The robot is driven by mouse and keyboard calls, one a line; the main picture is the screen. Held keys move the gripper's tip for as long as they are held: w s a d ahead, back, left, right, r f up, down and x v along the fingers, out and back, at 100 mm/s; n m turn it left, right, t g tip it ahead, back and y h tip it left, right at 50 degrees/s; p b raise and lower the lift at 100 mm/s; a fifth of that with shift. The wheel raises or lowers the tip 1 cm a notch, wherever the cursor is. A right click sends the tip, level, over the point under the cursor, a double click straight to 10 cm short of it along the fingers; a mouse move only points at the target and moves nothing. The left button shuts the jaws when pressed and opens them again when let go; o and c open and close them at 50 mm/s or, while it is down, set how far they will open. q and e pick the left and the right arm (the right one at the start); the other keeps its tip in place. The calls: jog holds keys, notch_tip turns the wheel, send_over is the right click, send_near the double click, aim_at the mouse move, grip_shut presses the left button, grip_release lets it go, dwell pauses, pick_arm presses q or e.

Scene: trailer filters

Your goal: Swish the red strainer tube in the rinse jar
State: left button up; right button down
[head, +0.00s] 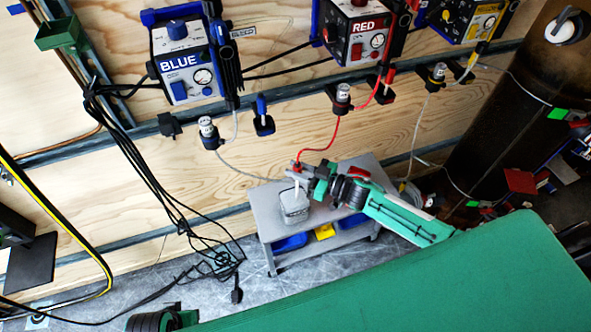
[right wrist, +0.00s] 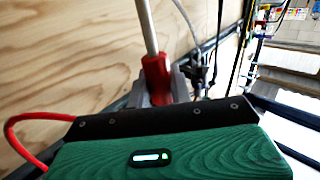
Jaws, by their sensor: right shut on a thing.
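My right gripper (head: 290,172) is shut on the red grip of the strainer tube (head: 297,166), above the small grey cart. In the right wrist view the red grip (right wrist: 157,78) sits between the fingers (right wrist: 160,88), with a pale straight tube running from it. A red hose trails from the grip. In the head view the pale tube points down to the clear rinse jar (head: 294,208); I cannot tell how far its tip is inside. The jar stands upright on the cart top. My left gripper is not in view.
The grey cart (head: 262,215) has blue bins (head: 290,243) and a yellow one (head: 324,232) below. Blue (head: 184,62), red (head: 358,30) and yellow (head: 468,18) pump boxes hang on the plywood wall. Black cables (head: 165,190) hang at left.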

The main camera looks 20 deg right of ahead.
jog(key=shift+p, duration=0.45)
jog(key=shift+a+f+b, duration=0.25)
jog(key=shift+f+b, duration=0.15)
jog(key=shift+f, duration=0.2)
jog(key=shift+a+f+b, duration=0.25)
jog(key=shift+f+b, duration=0.15)
jog(key=shift+f, duration=0.15)
jog(key=shift+r, duration=0.1)
notch_tip(320, 180, up, 13)
jog(key=p, duration=1.2)
dwell(0.9)
